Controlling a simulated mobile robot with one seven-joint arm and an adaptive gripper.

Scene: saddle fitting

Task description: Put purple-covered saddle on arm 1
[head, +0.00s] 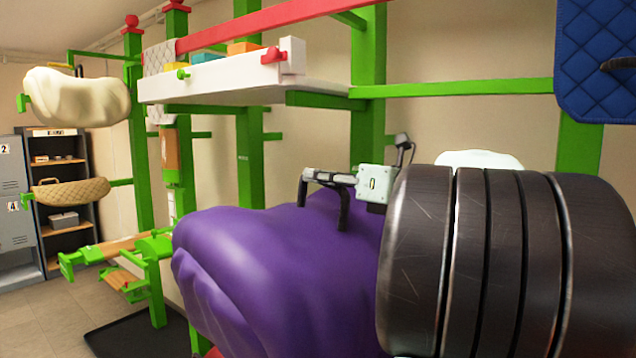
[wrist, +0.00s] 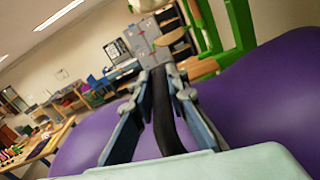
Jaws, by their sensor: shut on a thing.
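The purple-covered saddle (head: 275,265) fills the lower middle of the head view, large and close. My gripper (head: 325,185) is at its top. In the wrist view, my gripper's fingers (wrist: 160,85) are closed on a dark strap-like handle (wrist: 165,115), with the purple cover (wrist: 255,95) on both sides. The saddle's underside is hidden, so I cannot tell whether it rests on anything. The green rack (head: 368,130) carries several arms. An empty arm (head: 110,252) with wooden slats shows at lower left. No number on the arms is readable, so I cannot tell which is arm 1.
A cream-covered saddle (head: 75,97) and a tan quilted one (head: 72,191) hang on arms at left. A white shelf (head: 230,92) juts out above the purple saddle. A blue quilted pad (head: 600,60) hangs at upper right. A black mat (head: 130,335) lies below.

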